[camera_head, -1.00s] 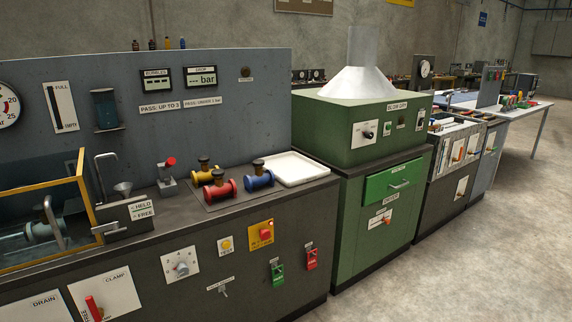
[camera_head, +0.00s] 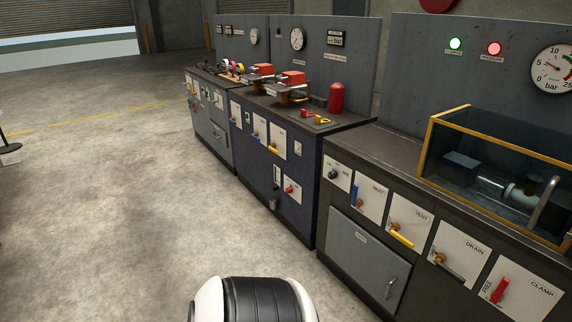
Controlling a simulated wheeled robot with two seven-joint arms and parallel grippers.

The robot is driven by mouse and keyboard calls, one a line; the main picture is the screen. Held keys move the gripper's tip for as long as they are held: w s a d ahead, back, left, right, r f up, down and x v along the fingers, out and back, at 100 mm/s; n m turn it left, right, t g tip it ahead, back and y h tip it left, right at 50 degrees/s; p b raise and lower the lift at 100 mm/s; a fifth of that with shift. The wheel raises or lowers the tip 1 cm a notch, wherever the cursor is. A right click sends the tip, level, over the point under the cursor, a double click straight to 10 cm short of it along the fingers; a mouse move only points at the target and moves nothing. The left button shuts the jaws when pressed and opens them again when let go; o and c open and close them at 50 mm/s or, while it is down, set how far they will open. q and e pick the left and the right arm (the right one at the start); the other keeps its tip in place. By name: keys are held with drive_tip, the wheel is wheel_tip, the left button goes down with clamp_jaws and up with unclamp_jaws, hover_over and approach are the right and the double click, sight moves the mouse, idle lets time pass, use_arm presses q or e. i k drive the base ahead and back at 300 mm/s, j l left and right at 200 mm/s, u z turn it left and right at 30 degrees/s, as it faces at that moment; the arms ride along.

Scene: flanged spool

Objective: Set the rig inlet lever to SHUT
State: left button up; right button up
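A white plate (camera_head: 373,208) on the front of the rig bench carries a lever with a blue handle (camera_head: 355,194) and a brass pivot. It is the leftmost lever plate in the row, and its label is too small to read surely, but it may be the inlet. The blue handle stands roughly upright from the pivot; any SHUT mark is unreadable. To its right are the VENT lever with a yellow handle (camera_head: 401,239), the DRAIN lever with a dark handle (camera_head: 449,268) and the CLAMP lever with a red handle (camera_head: 500,289). Neither gripper is in view.
A yellow-framed clear enclosure (camera_head: 431,148) stands on the rig bench. A green lamp (camera_head: 456,43), a red lamp (camera_head: 494,48) and a pressure gauge (camera_head: 553,69) are above. A dark blue bench (camera_head: 300,200) with similar levers adjoins at the left. The concrete floor (camera_head: 120,210) in front is open.

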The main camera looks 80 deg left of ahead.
sight(355, 202)
drive_tip(key=u, duration=2)
drive_tip(key=i+j, duration=0.45)
drive_tip(key=i, duration=0.2)
drive_tip(key=i+j+z, duration=0.1)
drive_tip(key=i+j, duration=0.3)
drive_tip(key=i, duration=0.3)
drive_tip(key=i+j, duration=0.5)
drive_tip(key=i, duration=0.15)
